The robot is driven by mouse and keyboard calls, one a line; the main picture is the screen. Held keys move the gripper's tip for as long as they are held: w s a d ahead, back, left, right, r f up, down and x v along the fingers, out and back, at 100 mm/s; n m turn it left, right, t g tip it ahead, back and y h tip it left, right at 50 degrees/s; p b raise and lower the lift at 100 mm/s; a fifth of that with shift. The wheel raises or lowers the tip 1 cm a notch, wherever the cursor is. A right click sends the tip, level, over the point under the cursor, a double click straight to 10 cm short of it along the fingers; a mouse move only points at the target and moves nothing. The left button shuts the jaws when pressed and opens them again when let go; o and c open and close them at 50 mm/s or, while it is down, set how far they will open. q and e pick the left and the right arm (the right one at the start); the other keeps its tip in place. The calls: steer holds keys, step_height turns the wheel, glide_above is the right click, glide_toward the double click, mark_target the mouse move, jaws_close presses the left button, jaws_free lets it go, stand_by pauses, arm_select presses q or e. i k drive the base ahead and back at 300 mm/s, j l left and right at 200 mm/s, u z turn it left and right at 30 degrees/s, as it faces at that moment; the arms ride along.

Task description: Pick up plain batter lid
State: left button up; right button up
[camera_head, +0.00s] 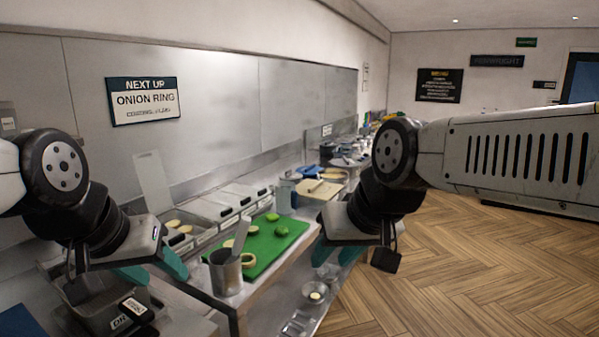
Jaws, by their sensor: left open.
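No lid in the head view can be read as plain batter. A row of steel bins along the wall has closed lids (243,193), with dark labels too small to read. One steel lid (153,182) stands upright behind an uncovered bin. My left gripper (151,269) is open and empty, its teal fingers apart, in front of the uncovered bin and above the counter's near left part. My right gripper (337,253) hangs beyond the counter's right edge, with two teal fingertips apart and nothing visible between them.
A green cutting board (272,248) holds cut green and pale pieces. A steel pot (226,274) with a utensil stands at its near edge. A steel container (100,308) with a dark label sits at bottom left. Wooden floor at right is clear.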

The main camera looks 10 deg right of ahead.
mark_target(306, 170)
steer(key=k, duration=0.25)
steer(key=k+u, duration=0.15)
steer(key=u, duration=0.2)
steer(key=k+u, duration=0.15)
steer(key=u, duration=0.15)
steer(key=k+j+u, duration=0.1)
steer(key=u, duration=0.25)
steer(key=i+l+u, duration=0.25)
steer(key=l, duration=0.25)
steer(key=l+u, duration=0.3)
steer(key=l, duration=0.15)
steer(key=l+u, duration=0.25)
steer(key=l, duration=0.3)
steer(key=i+l, duration=0.1)
steer(key=l, duration=2.5)
steer(key=i+l, duration=0.15)
steer(key=l, duration=2.45)
steer(key=i, duration=0.1)
